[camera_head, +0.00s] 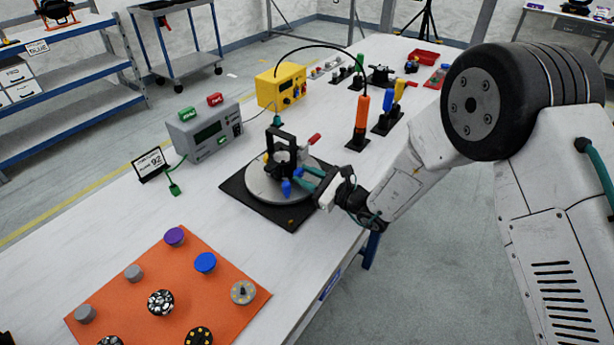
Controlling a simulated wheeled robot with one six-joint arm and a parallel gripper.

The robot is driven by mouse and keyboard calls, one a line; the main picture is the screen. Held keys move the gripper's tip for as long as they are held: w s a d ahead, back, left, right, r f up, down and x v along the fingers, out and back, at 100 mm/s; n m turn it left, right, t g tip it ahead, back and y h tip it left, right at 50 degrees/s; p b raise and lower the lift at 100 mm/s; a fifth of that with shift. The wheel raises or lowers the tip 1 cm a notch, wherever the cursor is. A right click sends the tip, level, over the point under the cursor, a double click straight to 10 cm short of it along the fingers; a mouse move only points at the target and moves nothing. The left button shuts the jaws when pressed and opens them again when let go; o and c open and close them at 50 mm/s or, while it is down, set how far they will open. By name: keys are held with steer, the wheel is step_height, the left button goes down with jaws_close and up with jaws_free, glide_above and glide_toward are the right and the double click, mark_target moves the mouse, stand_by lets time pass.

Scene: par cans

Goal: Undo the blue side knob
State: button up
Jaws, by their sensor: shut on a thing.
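The blue side knob (286,188) shows low on the near side of a small can in a black yoke (283,134). The yoke stands on a round grey turntable (259,188) set on a black square base (288,214). My gripper (299,180) reaches in from the right with its teal fingers at the knob. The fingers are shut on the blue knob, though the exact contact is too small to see. A red handle (314,139) sticks out at the can's upper right.
A grey meter box (205,130) and a yellow box (282,87) stand behind the turntable. An orange-handled tool (361,115) stands upright to the right. An orange mat (150,270) with several round knobs lies in front at left.

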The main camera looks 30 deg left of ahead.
steer(key=shift+n, duration=2.3)
steer(key=o, duration=1)
steer(key=shift+s, duration=0.1)
steer(key=shift+f, duration=0.15)
